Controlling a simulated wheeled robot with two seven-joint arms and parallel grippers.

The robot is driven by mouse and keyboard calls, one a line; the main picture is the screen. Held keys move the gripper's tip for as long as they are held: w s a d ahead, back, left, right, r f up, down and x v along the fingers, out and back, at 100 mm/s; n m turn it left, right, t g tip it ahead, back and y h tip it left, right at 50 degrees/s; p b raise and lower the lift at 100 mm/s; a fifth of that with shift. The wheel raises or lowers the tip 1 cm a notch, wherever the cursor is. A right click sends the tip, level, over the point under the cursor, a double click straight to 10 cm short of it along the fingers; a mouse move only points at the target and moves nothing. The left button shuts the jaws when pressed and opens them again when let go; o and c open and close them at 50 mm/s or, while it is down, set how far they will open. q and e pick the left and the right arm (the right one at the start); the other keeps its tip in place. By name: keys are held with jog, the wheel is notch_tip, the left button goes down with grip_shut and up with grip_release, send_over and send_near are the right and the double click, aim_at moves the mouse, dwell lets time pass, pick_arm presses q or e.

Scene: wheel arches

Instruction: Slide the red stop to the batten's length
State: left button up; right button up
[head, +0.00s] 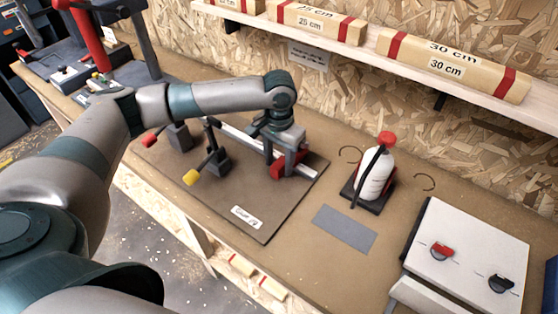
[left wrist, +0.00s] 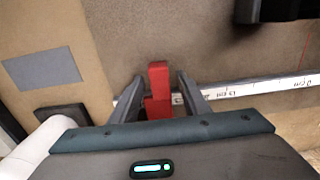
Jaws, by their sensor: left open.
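The red stop (head: 278,167) sits on the white graduated rail (head: 237,139) near the rail's right end on a dark board (head: 262,207). My left gripper (head: 284,160) is over the stop from above. In the left wrist view the red stop (left wrist: 159,88) stands between the two open fingers (left wrist: 160,98), with a gap visible on its sides. The rail (left wrist: 252,88) runs off to the right there with printed marks. Battens (head: 459,63) with red bands lie on the shelf, labelled 30 cm and 25 cm. My right gripper is not in view.
A white bottle with a red cap (head: 376,172) stands to the right, beyond a grey patch (head: 344,229). A white box with knobs (head: 464,258) is at the lower right.

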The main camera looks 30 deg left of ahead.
pick_arm(q)
grip_shut()
jog(key=shift+a+r+p, duration=0.2)
jog(key=shift+a+p, duration=0.35)
jog(key=shift+p, duration=0.1)
jog(key=a, duration=0.1)
jog(key=a+p, duration=0.2)
jog(key=shift+w, duration=0.25)
jog(key=shift+w+a+f+p, duration=0.1)
jog(key=shift+a+f+p, duration=0.05)
jog(key=shift+a+p, duration=0.35)
grip_release()
